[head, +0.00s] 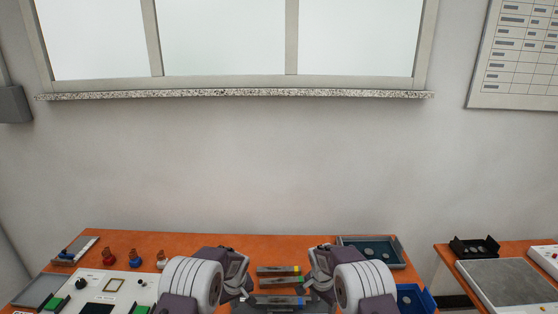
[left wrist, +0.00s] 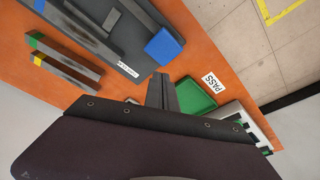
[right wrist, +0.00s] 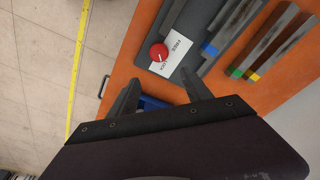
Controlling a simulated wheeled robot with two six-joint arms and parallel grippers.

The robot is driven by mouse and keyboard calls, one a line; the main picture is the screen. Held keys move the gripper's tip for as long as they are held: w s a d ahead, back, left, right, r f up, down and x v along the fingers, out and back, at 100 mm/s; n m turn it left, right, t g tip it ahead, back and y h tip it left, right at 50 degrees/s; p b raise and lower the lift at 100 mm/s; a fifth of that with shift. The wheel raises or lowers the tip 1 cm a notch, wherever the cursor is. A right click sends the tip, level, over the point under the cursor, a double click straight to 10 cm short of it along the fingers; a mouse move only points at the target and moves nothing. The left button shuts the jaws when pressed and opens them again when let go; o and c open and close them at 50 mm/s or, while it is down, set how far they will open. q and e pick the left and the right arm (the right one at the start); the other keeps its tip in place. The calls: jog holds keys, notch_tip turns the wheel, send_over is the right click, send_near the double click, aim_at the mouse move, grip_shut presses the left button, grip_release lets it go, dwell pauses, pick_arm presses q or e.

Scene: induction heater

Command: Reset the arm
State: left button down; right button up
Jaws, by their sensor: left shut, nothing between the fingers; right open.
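My left gripper (head: 243,288) is low in the middle of the head view, over the orange table. In the left wrist view its two fingers (left wrist: 161,92) are together with nothing between them, above the table beside a green tray (left wrist: 196,97). My right gripper (head: 313,285) is across from it, to the right of several bars. In the right wrist view its fingers (right wrist: 160,95) stand wide apart and empty, with part of a blue tray (right wrist: 152,103) showing beyond them. Both arms are folded close in front of me and partly hide the table.
Bars with coloured ends (head: 279,270) lie between the grippers. A white control panel (head: 118,290) and small coloured flasks (head: 108,254) stand at left. A grey tray (head: 398,262) is at back right. A dark fixture (right wrist: 215,30) with a red knob (right wrist: 159,52) sits near the right gripper.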

pick_arm(q)
notch_tip(320, 180, up, 10)
jog(key=a+n+t+b, duration=0.1)
jog(key=a+t+b, duration=0.1)
jog(key=a+b, duration=0.1)
pick_arm(e)
notch_tip(320, 180, up, 11)
jog(key=d+t, duration=0.2)
jog(key=d, duration=0.1)
pick_arm(q)
jog(key=s+f+m+g+h+b, duration=0.1)
jog(key=s+m, duration=0.5)
jog(key=s, duration=2.2)
jog(key=shift+s+f+m+g+h+b, duration=0.25)
jog(key=shift+f+m+g, duration=0.2)
jog(key=shift+g, duration=0.65)
pick_arm(e)
jog(key=s+f+n+g+y, duration=0.1)
jog(key=s+n, duration=0.8)
jog(key=s, duration=1.8)
notch_tip(320, 180, down, 2)
jog(key=shift+s+g+y, duration=0.3)
jog(key=shift+s+g, duration=0.05)
jog(key=shift+g, duration=0.15)
pick_arm(q)
jog(key=shift+w+d+f, duration=0.1)
jog(key=shift+w, duration=0.15)
pick_arm(e)
jog(key=shift+w+d, duration=0.1)
jog(key=shift+w, duration=0.1)
